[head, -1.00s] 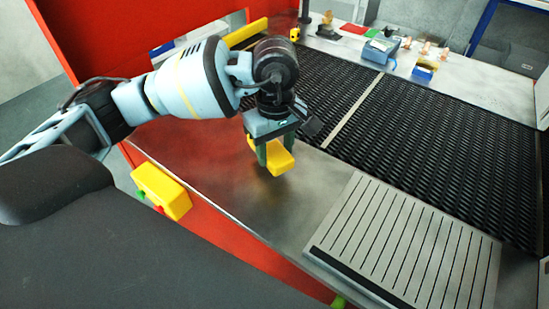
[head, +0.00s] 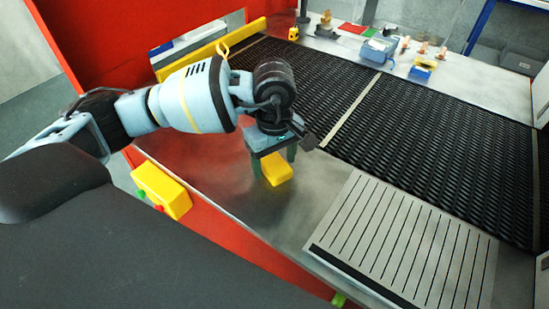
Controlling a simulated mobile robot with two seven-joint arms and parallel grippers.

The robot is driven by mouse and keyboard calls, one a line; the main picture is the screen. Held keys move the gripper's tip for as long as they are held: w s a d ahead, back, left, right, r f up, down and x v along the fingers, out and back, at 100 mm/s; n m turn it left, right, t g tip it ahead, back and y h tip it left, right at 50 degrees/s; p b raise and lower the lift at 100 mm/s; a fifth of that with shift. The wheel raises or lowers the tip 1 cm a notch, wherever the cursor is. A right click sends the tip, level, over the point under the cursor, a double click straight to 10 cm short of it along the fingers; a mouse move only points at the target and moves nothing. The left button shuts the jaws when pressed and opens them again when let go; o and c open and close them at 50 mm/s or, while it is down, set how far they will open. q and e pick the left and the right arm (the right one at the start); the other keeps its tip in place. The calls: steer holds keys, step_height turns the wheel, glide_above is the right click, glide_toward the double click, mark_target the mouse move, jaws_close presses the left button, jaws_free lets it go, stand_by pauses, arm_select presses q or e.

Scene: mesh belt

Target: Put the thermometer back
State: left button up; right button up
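A yellow blocky object (head: 277,170), the likeliest thermometer, rests on the bare metal strip at the near side of the belt. Its upper part is partly hidden by my gripper, and no display shows. My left gripper (head: 273,160) points down just above and around it, one green finger on its left and one at its right rear. The fingers stand apart, with a visible gap to the object. My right gripper is out of view.
A black mesh belt (head: 400,128) lies behind. A slotted grey plate (head: 400,240) sits at front right. A yellow box (head: 162,190) with buttons hangs on the red front. At the back are a blue bin (head: 380,48) and a yellow tape measure (head: 293,34). Metal left of the plate is clear.

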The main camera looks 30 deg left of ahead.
arm_select(q)
step_height(320, 180, up, 12)
steer(key=shift+r+b, duration=0.15)
steer(key=shift+b, duration=0.15)
stand_by(0.5)
